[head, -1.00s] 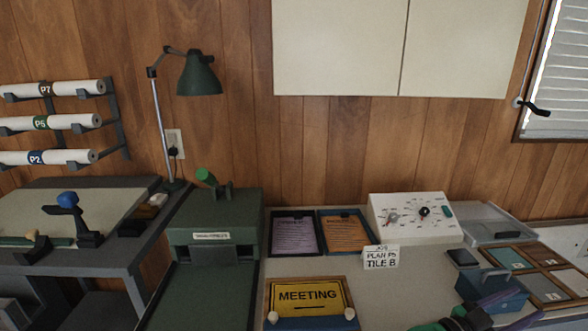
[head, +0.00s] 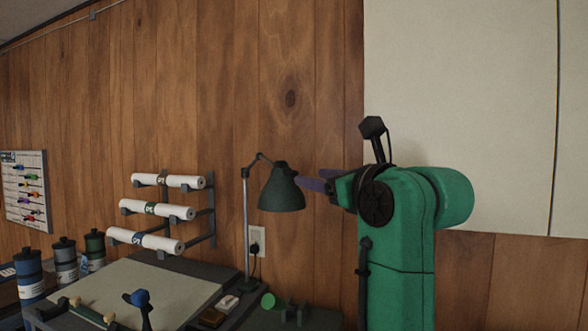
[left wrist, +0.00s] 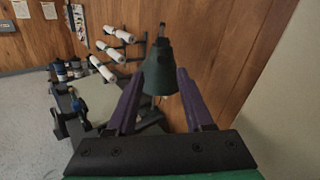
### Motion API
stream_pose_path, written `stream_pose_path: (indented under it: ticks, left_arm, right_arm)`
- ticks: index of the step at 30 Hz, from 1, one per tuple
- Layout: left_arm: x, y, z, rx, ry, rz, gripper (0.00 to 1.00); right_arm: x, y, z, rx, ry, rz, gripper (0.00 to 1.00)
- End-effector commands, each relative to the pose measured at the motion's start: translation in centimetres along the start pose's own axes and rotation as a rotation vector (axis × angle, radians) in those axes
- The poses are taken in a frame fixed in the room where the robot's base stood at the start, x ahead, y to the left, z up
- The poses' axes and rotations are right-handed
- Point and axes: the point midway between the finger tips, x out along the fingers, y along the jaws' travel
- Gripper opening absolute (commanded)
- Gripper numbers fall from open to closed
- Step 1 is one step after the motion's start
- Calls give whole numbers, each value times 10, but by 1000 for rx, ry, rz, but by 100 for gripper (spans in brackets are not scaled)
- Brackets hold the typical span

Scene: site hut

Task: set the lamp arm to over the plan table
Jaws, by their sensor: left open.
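The lamp (head: 281,190) has a dark green shade on a jointed arm (head: 255,162) and a thin upright post (head: 246,220). The post stands at the back right of the plan table with its pale board (head: 165,287). The shade hangs to the right of the post, off the board. My left gripper (head: 309,181) is open, its purple fingers close to the right side of the shade. In the left wrist view the shade (left wrist: 160,75) appears between the fingertips; contact cannot be told. My right gripper is not in view.
A wall rack holds white plan rolls (head: 155,210) above the board. A blue-knobbed tool (head: 139,299) stands at the table's front. Several canisters (head: 66,262) stand at the left. A pale wall cabinet (head: 460,110) is behind my arm. A wall socket (head: 257,241) sits right of the post.

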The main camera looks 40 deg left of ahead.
Motion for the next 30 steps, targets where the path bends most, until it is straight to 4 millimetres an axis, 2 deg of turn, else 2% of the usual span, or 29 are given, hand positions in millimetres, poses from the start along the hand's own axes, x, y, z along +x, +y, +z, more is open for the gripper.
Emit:
stream_pose_path:
  ticks: [3,9,13,20,21,23,24,25,30]
  left_arm:
    - [34,1,4,4,-2,7,52]
    - [78,0,3,6,-4,4,52]
    - [90,0,2,5,-4,2,52]
    - [92,0,0,6,-5,2,52]
    - [92,0,0,6,-4,2,44]
    - [92,0,0,6,-4,2,21]
    - [91,0,0,6,-4,2,6]
    - [91,0,0,6,-4,2,0]
    - [91,0,0,6,-4,2,0]
  right_arm:
    - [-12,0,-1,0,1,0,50]
    - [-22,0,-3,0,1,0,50]
    - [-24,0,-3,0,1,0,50]
    - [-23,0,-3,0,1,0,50]
    - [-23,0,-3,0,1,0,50]
    - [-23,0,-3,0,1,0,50]
    - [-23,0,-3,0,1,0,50]
    - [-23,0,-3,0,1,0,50]
    - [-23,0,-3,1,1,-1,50]
